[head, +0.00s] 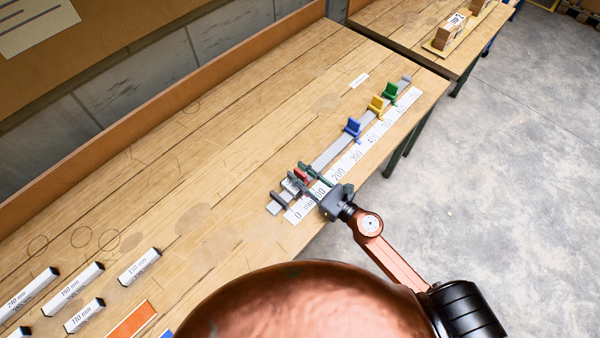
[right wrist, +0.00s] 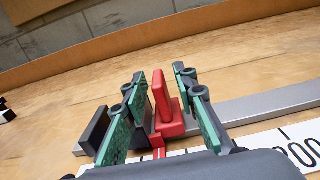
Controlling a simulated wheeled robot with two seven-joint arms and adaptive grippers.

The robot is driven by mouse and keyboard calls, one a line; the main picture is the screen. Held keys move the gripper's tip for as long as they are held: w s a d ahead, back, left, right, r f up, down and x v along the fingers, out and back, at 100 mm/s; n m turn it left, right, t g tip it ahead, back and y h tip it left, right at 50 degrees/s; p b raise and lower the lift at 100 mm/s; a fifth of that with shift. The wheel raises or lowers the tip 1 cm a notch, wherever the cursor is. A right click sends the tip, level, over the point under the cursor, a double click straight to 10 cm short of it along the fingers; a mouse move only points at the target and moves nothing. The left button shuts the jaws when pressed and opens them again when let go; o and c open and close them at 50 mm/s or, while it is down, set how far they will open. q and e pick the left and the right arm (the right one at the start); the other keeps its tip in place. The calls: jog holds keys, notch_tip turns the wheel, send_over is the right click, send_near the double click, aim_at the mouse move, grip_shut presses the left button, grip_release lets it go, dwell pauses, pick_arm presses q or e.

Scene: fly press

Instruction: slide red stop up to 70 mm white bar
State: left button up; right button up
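The red stop (head: 301,174) sits on a grey metal rail (head: 328,156), near its lower-left end. My right gripper (head: 306,179) reaches over the rail with its fingers on either side of the red stop. In the right wrist view the red stop (right wrist: 164,112) stands upright between the green-padded fingers, with gaps visible, so the gripper looks open. A small pale piece (head: 290,186), perhaps the 70 mm white bar, shows left of the red stop, partly hidden by a finger; I cannot read its label. A dark end block (head: 278,198) stands further left. My left gripper is out of view.
Blue (head: 353,127), yellow (head: 377,104) and green (head: 391,91) stops stand further up the rail. A white numbered scale (head: 342,166) runs along its front. Several labelled white bars, including a 130 mm bar (head: 139,266), lie at lower left. The middle bench is clear.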

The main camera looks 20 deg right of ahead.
jog(key=v, duration=1.2)
jog(key=shift+d, duration=0.1)
